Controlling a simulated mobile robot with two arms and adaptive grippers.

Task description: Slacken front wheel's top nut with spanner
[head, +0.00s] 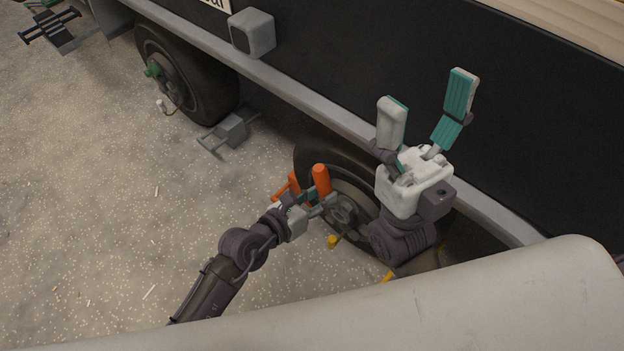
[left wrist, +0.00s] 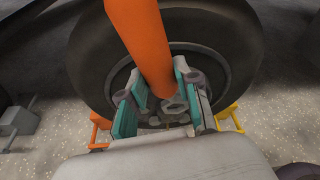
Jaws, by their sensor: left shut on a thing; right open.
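The near wheel (head: 309,151) has a dark tyre and a grey hub under the trailer's side; it also fills the upper left wrist view (left wrist: 244,50). My left gripper (head: 312,202) is in front of this wheel, shut on the orange handle of the spanner (head: 321,181). In the left wrist view the spanner (left wrist: 142,40) runs from the top edge down between the teal finger pads (left wrist: 158,105). Its working end is near the hub, but I cannot tell whether it sits on the top nut. My right gripper (head: 428,100) is open and empty, raised at the right by the trailer side.
A second wheel (head: 190,75) with a green part stands further back. A grey block with bars (head: 230,130) lies between the wheels. An orange frame (left wrist: 98,132) and a yellow one (left wrist: 232,116) flank the near wheel. The gravel at left is mostly clear.

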